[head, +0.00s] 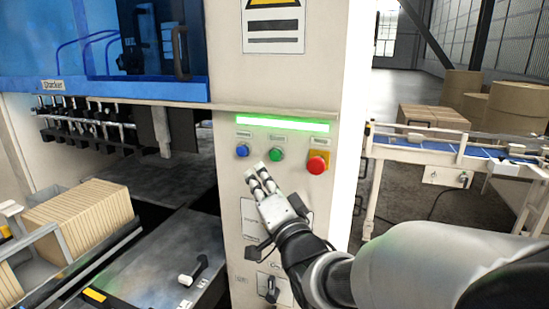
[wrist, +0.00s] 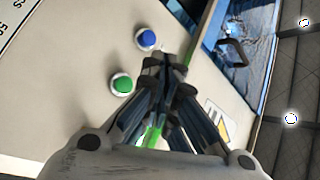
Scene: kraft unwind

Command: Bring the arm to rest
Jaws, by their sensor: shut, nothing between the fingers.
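My gripper (head: 262,174) is shut and empty in the head view. It is in front of the cream machine panel, just below the blue button (head: 242,151) and the green button (head: 276,154). A red stop button (head: 317,162) on a yellow base is to the right. A green light bar (head: 283,123) glows above the buttons. In the wrist view, my gripper (wrist: 168,70) has its fingertips together near the blue button (wrist: 146,39) and green button (wrist: 122,83). I cannot tell whether it touches the panel. My arm reaches in from the lower right.
A black handle (head: 271,290) is low on the panel. A blue conveyor (head: 440,150) and brown paper rolls (head: 490,100) are at the right, with floor between.

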